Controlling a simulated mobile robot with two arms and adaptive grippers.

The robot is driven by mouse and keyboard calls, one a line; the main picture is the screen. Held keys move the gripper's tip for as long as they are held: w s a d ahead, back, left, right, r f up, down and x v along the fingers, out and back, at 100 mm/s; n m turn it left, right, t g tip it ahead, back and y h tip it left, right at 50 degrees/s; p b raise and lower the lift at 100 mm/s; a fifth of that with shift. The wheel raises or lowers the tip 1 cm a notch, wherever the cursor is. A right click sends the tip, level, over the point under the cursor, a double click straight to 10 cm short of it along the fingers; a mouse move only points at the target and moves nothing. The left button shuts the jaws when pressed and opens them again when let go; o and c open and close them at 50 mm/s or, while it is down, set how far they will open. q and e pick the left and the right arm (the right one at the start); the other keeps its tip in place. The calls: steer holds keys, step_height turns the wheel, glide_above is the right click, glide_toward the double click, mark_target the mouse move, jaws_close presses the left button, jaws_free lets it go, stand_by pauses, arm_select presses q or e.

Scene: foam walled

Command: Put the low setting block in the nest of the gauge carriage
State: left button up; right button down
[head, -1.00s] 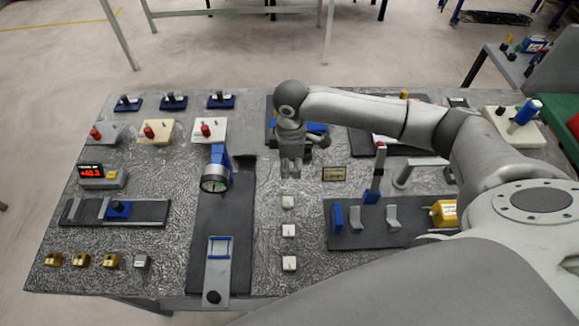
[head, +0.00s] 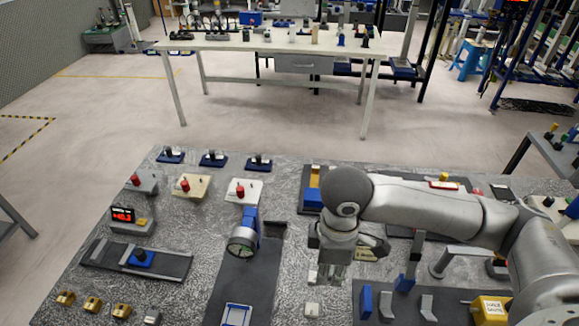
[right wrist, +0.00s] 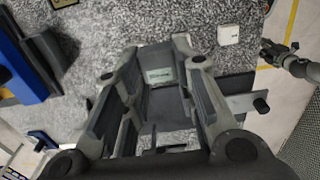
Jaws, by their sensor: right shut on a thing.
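My right gripper (head: 333,272) is above the right-middle of the bench, right of the gauge track. In the right wrist view its fingers (right wrist: 155,75) are shut on a small greyish block with a pale face (right wrist: 161,76); its label is too small to read. The gauge carriage with its blue-framed nest (head: 236,314) is at the bottom edge of the head view, left of the gripper and apart from it. The nest looks empty. The round dial gauge (head: 243,240) hangs from a blue post behind it. My left gripper is not in view.
A dark fixture (head: 393,306) with upright blue and grey parts is at right. Several brass blocks (head: 93,304) stand at front left. A red-digit display (head: 123,215) and red-knobbed plates (head: 190,186) are at left.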

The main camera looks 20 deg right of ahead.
steer(key=m, duration=0.3)
steer(key=shift+w+r+m+b, duration=0.25)
steer(key=shift+r+m+b, duration=0.05)
steer(key=shift+r+b, duration=0.1)
steer(key=m, duration=0.3)
steer(key=shift+w+r+m+b, duration=0.25)
steer(key=shift+r+m+b, duration=0.1)
steer(key=shift+r+m, duration=0.05)
arm_select(q)
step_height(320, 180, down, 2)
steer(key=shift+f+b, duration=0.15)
steer(key=shift+b, duration=0.25)
arm_select(e)
steer(key=m, duration=0.2)
steer(key=r+m, duration=0.1)
steer(key=m, duration=0.2)
steer(key=shift+w+r, duration=0.15)
steer(key=shift+w, duration=0.05)
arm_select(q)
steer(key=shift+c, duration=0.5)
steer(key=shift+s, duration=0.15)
arm_select(e)
steer(key=shift+s, duration=0.1)
